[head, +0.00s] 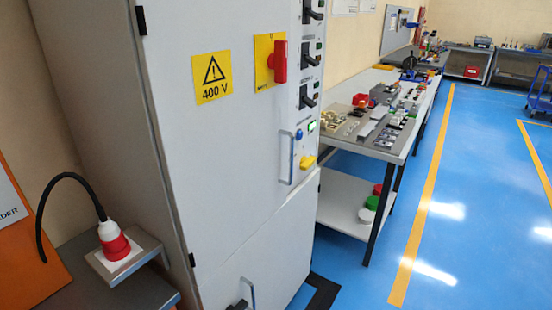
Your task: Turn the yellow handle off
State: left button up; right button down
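A small yellow handle (303,163) sits on the front of the tall grey cabinet (220,150), low on the right-hand control strip. It looks roughly horizontal, but its exact switch position is too small to read. A lit green indicator (312,127) and a blue button (298,135) are just above it. A larger red handle (280,62) stands vertical on a yellow plate (263,65) higher up. Neither of my grippers shows in the head view.
Several black switches (308,97) line the strip above. A grey door handle (286,158) is left of the yellow one. A cluttered workbench (400,150) stands to the right. A red-and-white plug (113,240) is at lower left. Blue floor (480,200) is clear at right.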

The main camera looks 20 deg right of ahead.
aim_at(305, 163)
jog(key=i+l+u, duration=0.2)
jog(key=l, duration=0.3)
jog(key=i+l+u, duration=0.2)
jog(key=l, duration=0.35)
jog(key=l+u, duration=0.2)
jog(key=l, duration=0.3)
jog(key=i+l+u, duration=0.15)
jog(key=l, duration=0.45)
jog(key=k+j, duration=0.05)
